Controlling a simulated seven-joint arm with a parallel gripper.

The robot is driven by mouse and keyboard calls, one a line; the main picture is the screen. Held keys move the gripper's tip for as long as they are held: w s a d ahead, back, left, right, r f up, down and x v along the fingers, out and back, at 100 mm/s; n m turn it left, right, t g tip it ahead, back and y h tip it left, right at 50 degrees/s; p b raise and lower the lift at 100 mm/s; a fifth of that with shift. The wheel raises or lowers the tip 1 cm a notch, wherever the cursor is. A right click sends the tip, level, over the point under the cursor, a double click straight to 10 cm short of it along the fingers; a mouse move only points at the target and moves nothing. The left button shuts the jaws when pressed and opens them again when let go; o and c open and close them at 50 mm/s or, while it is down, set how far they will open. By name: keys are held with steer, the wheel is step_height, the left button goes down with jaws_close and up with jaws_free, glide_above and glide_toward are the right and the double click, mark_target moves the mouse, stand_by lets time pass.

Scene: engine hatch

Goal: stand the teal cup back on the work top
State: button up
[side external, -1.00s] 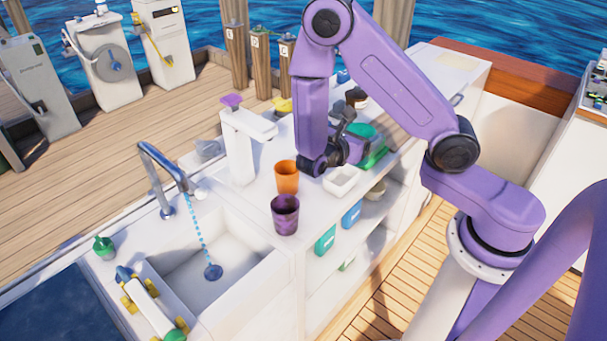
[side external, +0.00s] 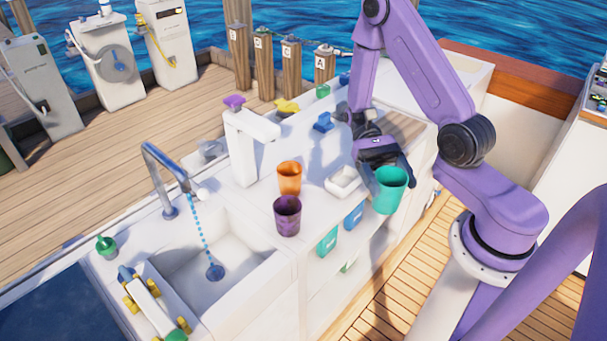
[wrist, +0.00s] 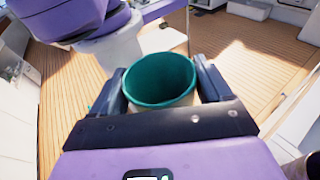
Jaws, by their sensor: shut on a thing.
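The teal cup (side external: 390,190) is upright, with its open mouth facing up. It is in the air at the front edge of the white work top (side external: 330,212), beside the small white dish. My gripper (side external: 398,172) is shut on the cup. In the wrist view the teal cup (wrist: 160,80) sits between the two dark fingers of my gripper (wrist: 162,88), and deck planks show beyond it. I cannot tell how high the cup is above the work top's level.
An orange cup (side external: 289,178), a purple cup (side external: 287,216) and a white dish (side external: 343,182) stand on the work top left of my gripper.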

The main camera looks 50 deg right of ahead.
steer(key=w+d+m+t+y, duration=0.2)
steer(key=w+m+t+y, duration=0.1)
steer(key=w+m+t, duration=0.45)
steer(key=w+d+m+t+y, duration=0.3)
steer(key=w+m+t+y, duration=0.1)
steer(key=w+m+t, duration=0.4)
steer(key=shift+n+t, duration=0.65)
steer(key=shift+n, duration=0.1)
steer(key=shift+w+d+f, duration=0.35)
steer(key=shift+w+f, duration=1.75)
steer(key=shift+w, duration=0.4)
steer(key=shift+w+d+f, duration=0.3)
steer(key=shift+w+f, duration=1.8)
steer(key=shift+w, duration=0.35)
steer(key=shift+w+d+f, duration=0.35)
steer(key=shift+w+f, duration=1.75)
steer(key=shift+w, duration=0.4)
steer(key=shift+f, duration=0.1)
